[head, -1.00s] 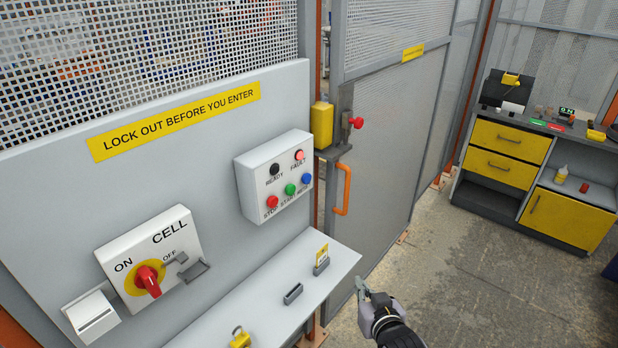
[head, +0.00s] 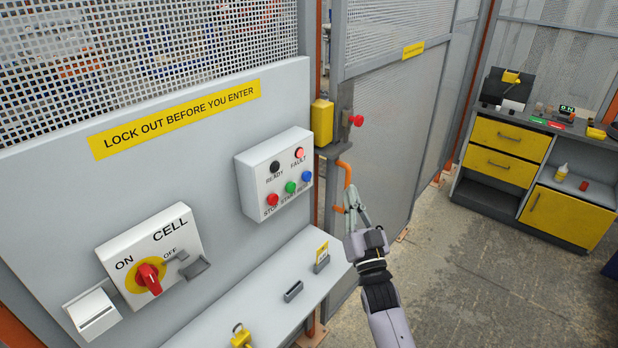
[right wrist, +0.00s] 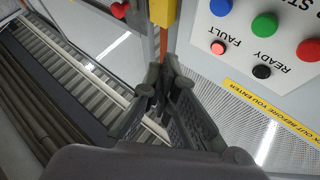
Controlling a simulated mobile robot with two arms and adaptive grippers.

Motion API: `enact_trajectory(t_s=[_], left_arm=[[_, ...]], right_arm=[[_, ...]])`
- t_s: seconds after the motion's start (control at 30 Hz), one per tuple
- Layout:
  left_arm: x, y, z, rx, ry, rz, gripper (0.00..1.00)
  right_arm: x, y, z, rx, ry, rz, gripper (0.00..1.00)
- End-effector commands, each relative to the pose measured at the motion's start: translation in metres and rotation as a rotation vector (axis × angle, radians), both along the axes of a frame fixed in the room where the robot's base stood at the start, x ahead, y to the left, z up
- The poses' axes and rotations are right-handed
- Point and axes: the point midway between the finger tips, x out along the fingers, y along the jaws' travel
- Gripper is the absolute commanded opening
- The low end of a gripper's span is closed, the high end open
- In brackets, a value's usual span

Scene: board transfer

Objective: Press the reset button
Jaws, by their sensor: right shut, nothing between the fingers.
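The reset button is the blue button (head: 307,176) at the right of the lower row on a light grey control box (head: 254,190). It also shows in the right wrist view (right wrist: 220,7), where the box appears upside down. A green START button (head: 291,187) and a red STOP button (head: 272,199) sit left of it in the head view. The FAULT lamp (head: 299,153) glows red; the READY lamp (head: 275,166) is dark. My right gripper (head: 352,196) is shut and empty, to the right of and below the box, apart from the buttons. My left gripper is out of view.
A yellow lock unit (head: 322,122) with a red knob (head: 356,121) and an orange door handle (head: 347,171) are close to my right gripper. A shelf (head: 262,308) juts out below the box. A rotary CELL switch (head: 149,278) is at left. Open floor lies at right.

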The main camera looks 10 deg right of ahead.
Motion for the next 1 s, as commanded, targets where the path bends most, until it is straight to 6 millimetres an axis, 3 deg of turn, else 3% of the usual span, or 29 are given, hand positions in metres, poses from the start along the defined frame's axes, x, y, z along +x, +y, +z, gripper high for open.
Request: enact_trajectory(t_s=[0.23, 0.7, 1.0], left_arm=[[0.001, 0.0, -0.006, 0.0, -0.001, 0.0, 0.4], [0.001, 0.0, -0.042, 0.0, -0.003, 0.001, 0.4], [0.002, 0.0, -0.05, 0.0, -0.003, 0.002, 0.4]], right_arm=[[0.008, 0.006, -0.002, 0.001, 0.0, 0.0, 0.0], [0.056, 0.044, -0.003, 0.002, -0.001, 0.001, 0.0], [0.069, 0.054, -0.001, 0.0, 0.002, 0.0, 0.0]])
